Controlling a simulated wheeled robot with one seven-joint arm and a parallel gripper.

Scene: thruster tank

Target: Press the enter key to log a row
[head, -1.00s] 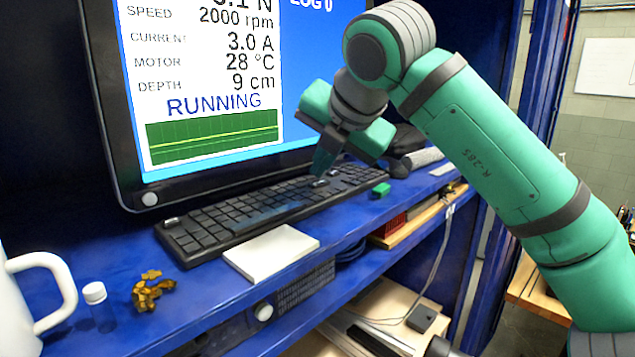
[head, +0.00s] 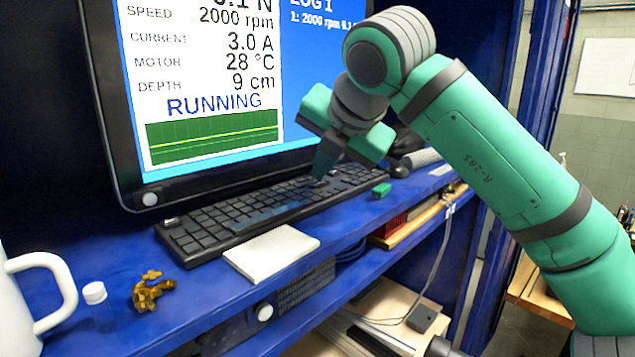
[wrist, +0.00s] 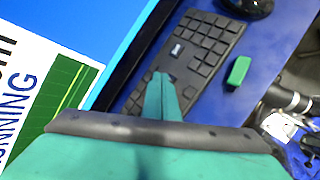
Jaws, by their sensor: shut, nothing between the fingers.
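A black keyboard (head: 250,208) lies on the blue shelf below the monitor (head: 210,70). It also shows in the wrist view (wrist: 215,40). My gripper (head: 318,178) is shut and empty, its fingertips pointing down at the right part of the keyboard. In the wrist view my gripper (wrist: 160,76) has its tips over the keys, close to a light-marked key (wrist: 177,49). I cannot tell whether the tips touch a key. The monitor reads RUNNING and LOG 1, with a row beginning "1: 2000 rpm", partly hidden by my arm.
A green block (head: 382,190) lies just in front of the keyboard's right end. A white pad (head: 271,252), a brown lump (head: 152,291), a white-capped vial (head: 95,293) and a white mug (head: 30,300) stand along the shelf. A dark mouse (head: 399,169) is at the right.

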